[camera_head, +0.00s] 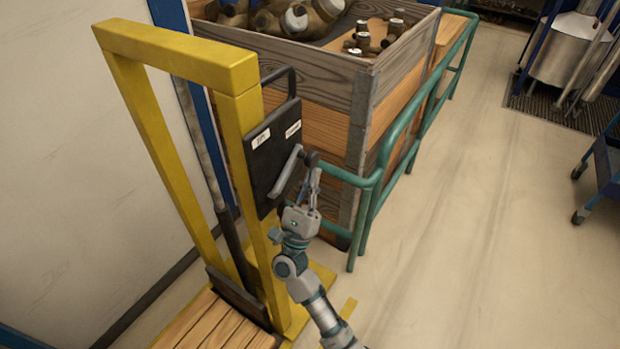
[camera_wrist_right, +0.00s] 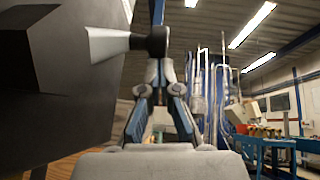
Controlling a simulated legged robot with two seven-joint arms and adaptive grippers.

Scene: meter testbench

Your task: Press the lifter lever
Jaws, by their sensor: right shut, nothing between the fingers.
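The lifter lever (camera_head: 286,172) is a grey bar with a black knob, mounted on a black panel (camera_head: 270,160) with two small white labels. The panel is fixed to a yellow frame (camera_head: 180,52). My right gripper (camera_head: 314,172) is shut and empty, with its fingertips close to the knob end of the lever. In the right wrist view the lever (camera_wrist_right: 108,43) comes in from the left, and its dark knob appears just above the fingertips (camera_wrist_right: 162,68). I cannot tell whether they touch. My left gripper is not in view.
A wooden crate (camera_head: 300,72) of brown metal fittings stands behind the panel. A green rail (camera_head: 400,130) runs along its right side. A wooden slatted platform (camera_head: 205,325) lies at the frame's foot. The floor (camera_head: 470,200) to the right is clear up to a blue cart (camera_head: 608,165).

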